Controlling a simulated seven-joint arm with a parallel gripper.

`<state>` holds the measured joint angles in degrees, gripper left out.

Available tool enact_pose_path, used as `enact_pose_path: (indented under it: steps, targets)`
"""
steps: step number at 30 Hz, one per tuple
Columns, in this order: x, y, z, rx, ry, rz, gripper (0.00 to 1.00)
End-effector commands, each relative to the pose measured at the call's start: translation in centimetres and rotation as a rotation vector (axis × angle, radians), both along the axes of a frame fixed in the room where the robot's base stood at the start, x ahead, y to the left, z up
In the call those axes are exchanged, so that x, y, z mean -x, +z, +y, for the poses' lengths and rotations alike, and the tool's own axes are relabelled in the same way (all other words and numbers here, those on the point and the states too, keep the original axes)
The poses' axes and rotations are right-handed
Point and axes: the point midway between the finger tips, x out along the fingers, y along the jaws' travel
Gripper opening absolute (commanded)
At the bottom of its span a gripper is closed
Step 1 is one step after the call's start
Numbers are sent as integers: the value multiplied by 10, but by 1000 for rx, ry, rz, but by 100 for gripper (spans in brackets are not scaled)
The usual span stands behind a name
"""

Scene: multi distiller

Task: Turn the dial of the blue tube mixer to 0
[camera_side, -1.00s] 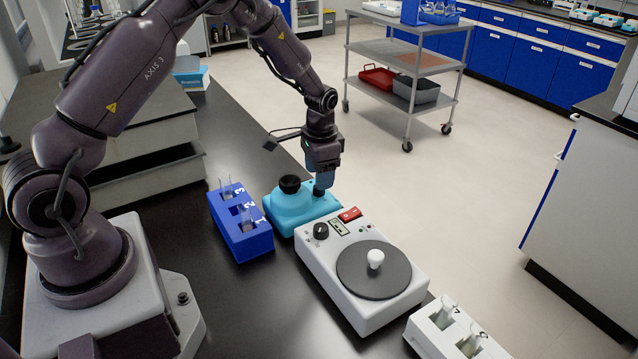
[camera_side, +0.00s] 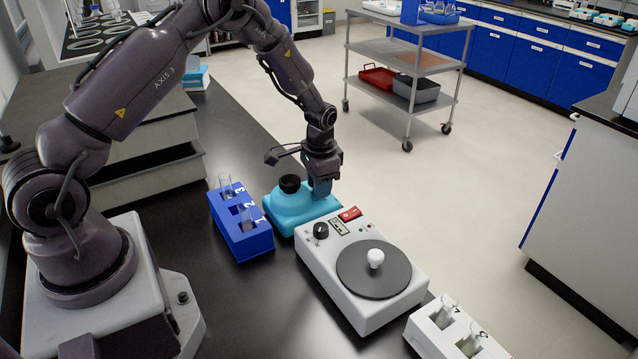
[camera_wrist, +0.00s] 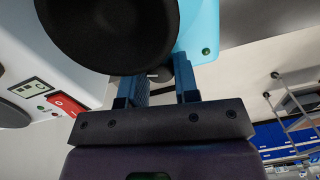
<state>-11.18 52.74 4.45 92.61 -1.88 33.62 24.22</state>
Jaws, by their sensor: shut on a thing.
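The blue tube mixer (camera_side: 296,212) stands on the black bench, with a black cup (camera_side: 290,184) on its top. The cup (camera_wrist: 108,30) looms large in the wrist view, beside the light-blue body (camera_wrist: 200,30). My gripper (camera_side: 321,190) is down at the mixer's right end, fingers pointing downward. In the wrist view its blue fingers (camera_wrist: 160,82) stand on either side of the dark dial (camera_wrist: 157,76), and they are shut on it. The fingers hide the dial in the side view, and its markings and setting cannot be read.
A white device (camera_side: 345,310) with a round dark plate, black knob and red switch stands close in front of the mixer. A blue tube rack (camera_side: 245,243) stands to its left. A white tube rack (camera_side: 432,340) is at the front right.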

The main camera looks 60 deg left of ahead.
Motion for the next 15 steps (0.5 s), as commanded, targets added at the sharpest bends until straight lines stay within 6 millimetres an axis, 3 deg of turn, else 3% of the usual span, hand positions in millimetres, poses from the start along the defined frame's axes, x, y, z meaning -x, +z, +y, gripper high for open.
enact_pose_path:
  steps: [9, 15]
  targets:
    - [0, 0, 0, -2, 322, 2, 5]
    - [0, 0, 0, -2, 370, 2, 5]
